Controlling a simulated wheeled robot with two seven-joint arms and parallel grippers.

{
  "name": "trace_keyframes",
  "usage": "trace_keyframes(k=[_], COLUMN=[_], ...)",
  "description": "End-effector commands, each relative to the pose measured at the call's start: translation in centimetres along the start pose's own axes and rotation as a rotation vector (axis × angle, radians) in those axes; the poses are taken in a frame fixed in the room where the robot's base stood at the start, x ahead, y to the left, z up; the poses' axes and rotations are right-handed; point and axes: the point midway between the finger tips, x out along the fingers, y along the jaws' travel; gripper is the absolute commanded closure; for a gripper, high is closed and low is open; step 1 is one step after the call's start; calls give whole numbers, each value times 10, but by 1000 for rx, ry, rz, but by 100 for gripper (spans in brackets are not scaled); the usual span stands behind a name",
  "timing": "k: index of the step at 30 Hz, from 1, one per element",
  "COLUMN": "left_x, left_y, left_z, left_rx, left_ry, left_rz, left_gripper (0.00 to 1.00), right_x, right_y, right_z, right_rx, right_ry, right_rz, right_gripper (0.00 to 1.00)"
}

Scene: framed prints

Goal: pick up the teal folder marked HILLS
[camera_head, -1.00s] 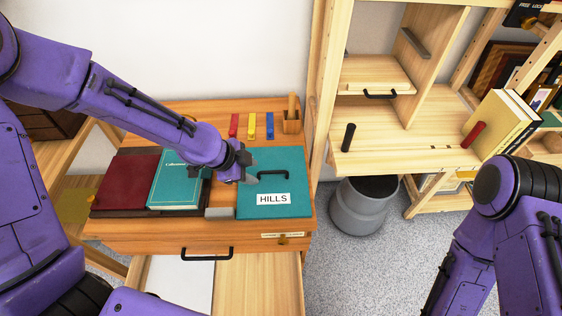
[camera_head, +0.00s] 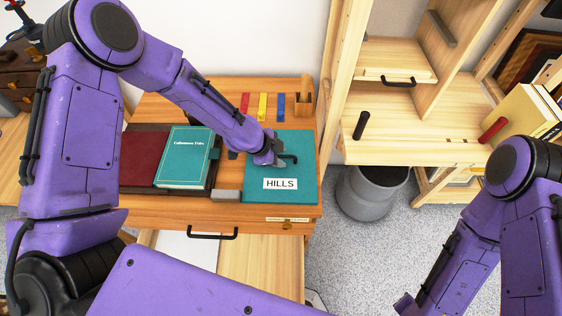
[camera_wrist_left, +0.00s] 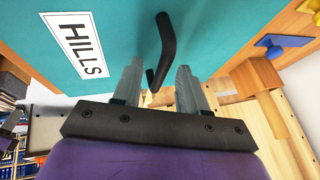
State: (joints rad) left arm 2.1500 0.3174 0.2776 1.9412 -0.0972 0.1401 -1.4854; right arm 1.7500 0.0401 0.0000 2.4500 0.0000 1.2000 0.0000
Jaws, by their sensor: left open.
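The teal folder (camera_head: 308,178) lies flat at the right end of the wooden desk top. It has a white HILLS label (camera_head: 280,184) and a black handle (camera_head: 289,157). In the left wrist view the folder (camera_wrist_left: 115,35) fills the upper part, with the label (camera_wrist_left: 78,46) at left.
A teal book (camera_head: 185,165) and a dark red folder (camera_head: 140,158) lie left of the HILLS folder. A grey block (camera_head: 227,195) sits beside its lower left corner. An open drawer (camera_head: 258,265) is below.

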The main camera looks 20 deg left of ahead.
Motion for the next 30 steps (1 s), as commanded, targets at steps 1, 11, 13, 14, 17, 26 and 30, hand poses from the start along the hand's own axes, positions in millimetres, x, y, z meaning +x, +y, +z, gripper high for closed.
trace_keyframes(k=[1, 11, 13, 14, 17, 26, 30], left_x=[0, 0, 0, 0, 0, -1, -1], left_y=[0, 0, 0, 0, 0, 0, 0], left_z=[0, 1, 1, 1, 1, 1, 1], left_rx=[0, -1, -2, -2, -3, -4, -4], left_ry=[0, 0, -1, -1, -1, -1, -1], left_rz=[-1, -1, -1, -1, 0, 0, 0], left_gripper=[58, 100, 100, 100, 100, 100, 100], right_x=[0, 0, 0, 0, 0, 0, 0], right_y=[0, 0, 0, 0, 0, 0, 0], right_z=[0, 0, 0, 0, 0, 0, 0], right_rx=[0, 0, 0, 0, 0, 0, 0], right_ry=[0, 0, 0, 0, 0, 0, 0], right_rz=[0, 0, 0, 0, 0, 0, 0], right_gripper=[100, 100, 100, 100, 100, 100, 100])
